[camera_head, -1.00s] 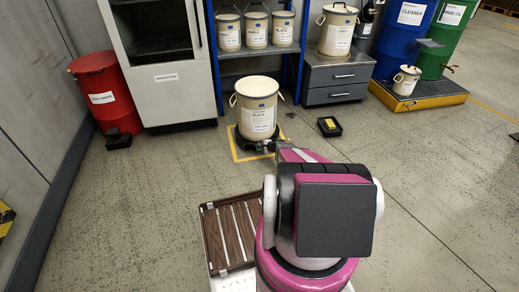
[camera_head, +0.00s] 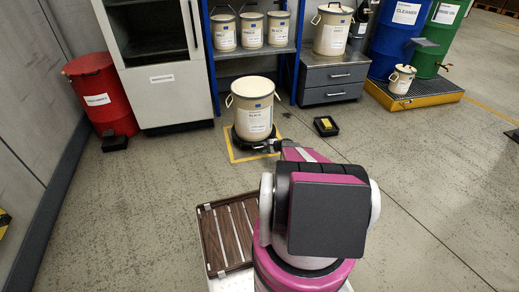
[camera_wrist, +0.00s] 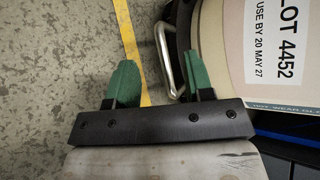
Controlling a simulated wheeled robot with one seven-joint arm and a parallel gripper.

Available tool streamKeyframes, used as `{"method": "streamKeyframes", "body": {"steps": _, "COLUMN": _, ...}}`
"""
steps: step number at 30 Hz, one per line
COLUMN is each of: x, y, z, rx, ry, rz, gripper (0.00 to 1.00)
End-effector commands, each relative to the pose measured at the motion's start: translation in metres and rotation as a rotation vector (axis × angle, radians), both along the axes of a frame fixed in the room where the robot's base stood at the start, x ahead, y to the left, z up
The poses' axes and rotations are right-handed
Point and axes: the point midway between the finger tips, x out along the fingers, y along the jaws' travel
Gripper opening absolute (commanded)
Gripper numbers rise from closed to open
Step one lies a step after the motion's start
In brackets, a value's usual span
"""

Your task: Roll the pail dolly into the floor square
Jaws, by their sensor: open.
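The cream pail (camera_head: 252,108) stands upright on the low black dolly (camera_head: 241,142). The square's back line is hidden. My gripper (camera_head: 272,147) is at the dolly's front right, low to the floor. In the wrist view my gripper (camera_wrist: 161,82) is open, with green fingers apart. A bent metal handle (camera_wrist: 166,58) lies just ahead, beside the right finger; I cannot tell whether they touch. The pail (camera_wrist: 215,45) fills the right side.
A shelf (camera_head: 270,52) with several pails and a grey drawer cabinet (camera_head: 333,82) stand behind. A red drum (camera_head: 98,95) and white cabinet (camera_head: 172,92) stand left. Open floor lies left and right.

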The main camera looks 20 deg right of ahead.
Motion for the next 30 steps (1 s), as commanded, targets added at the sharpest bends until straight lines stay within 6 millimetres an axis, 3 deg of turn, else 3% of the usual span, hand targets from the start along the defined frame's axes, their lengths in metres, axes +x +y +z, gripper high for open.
{"method": "streamKeyframes", "body": {"steps": 6, "x": -0.019, "y": -0.017, "z": 0.014, "rx": 0.0, "ry": 0.0, "rz": 0.0, "gripper": 0.48}}
{"method": "streamKeyframes", "body": {"steps": 22, "x": -0.021, "y": -0.018, "z": 0.016, "rx": -0.001, "ry": 0.0, "rz": 0.003, "gripper": 0.48}}
{"method": "streamKeyframes", "body": {"steps": 26, "x": -0.029, "y": -0.001, "z": 0.035, "rx": -0.031, "ry": 0.001, "rz": 0.047, "gripper": 0.48}}
{"method": "streamKeyframes", "body": {"steps": 30, "x": -0.056, "y": 0.047, "z": 0.087, "rx": -0.13, "ry": 0.005, "rz": 0.191, "gripper": 0.48}}
